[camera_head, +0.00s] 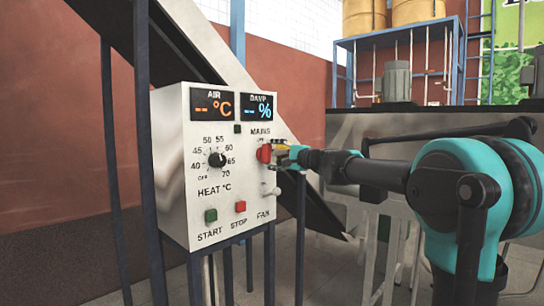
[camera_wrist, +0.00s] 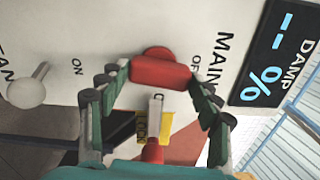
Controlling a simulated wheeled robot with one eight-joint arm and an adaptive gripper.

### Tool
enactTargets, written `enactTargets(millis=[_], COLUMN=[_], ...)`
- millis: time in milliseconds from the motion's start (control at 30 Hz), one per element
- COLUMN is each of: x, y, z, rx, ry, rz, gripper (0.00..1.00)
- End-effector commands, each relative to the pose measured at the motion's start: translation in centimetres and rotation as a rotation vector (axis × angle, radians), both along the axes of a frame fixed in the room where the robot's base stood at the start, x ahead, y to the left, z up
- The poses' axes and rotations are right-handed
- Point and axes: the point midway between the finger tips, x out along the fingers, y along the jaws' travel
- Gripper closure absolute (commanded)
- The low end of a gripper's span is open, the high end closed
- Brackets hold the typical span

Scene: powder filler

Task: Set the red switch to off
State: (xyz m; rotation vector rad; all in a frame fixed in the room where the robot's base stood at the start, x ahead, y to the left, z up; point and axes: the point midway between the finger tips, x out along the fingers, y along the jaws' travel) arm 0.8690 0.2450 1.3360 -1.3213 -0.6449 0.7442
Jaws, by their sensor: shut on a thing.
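The red switch (camera_head: 264,153) sits under the MAINS label on the right side of the white control panel's front (camera_head: 172,160). My gripper (camera_head: 277,152) reaches it from the right. In the wrist view, the red switch (camera_wrist: 160,73) shows as a bar-shaped handle between my gripper's fingertips (camera_wrist: 160,77), one at each end, and the fingers are shut on it. ON is printed to its left in that view, and OFF, partly hidden, to its right. The fingers cover part of the switch in the head view, so I cannot tell its exact setting.
The heat dial (camera_head: 217,159) is left of the switch; a white FAN lever (camera_head: 270,190) is below it. A green START button (camera_head: 210,215) and red STOP button (camera_head: 240,206) are lower down. Lit AIR (camera_head: 213,104) and DAMP (camera_head: 257,107) displays are above. Blue posts stand near the panel.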

Motion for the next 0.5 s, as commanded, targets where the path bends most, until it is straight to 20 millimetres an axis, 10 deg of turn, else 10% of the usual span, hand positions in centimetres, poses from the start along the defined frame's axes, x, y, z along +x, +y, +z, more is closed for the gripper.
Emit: enactTargets(millis=[500], x=[-0.11], y=[0.05], z=[-0.09], rx=[-0.099], ry=[-0.123], rz=[0.001], gripper=[0.65])
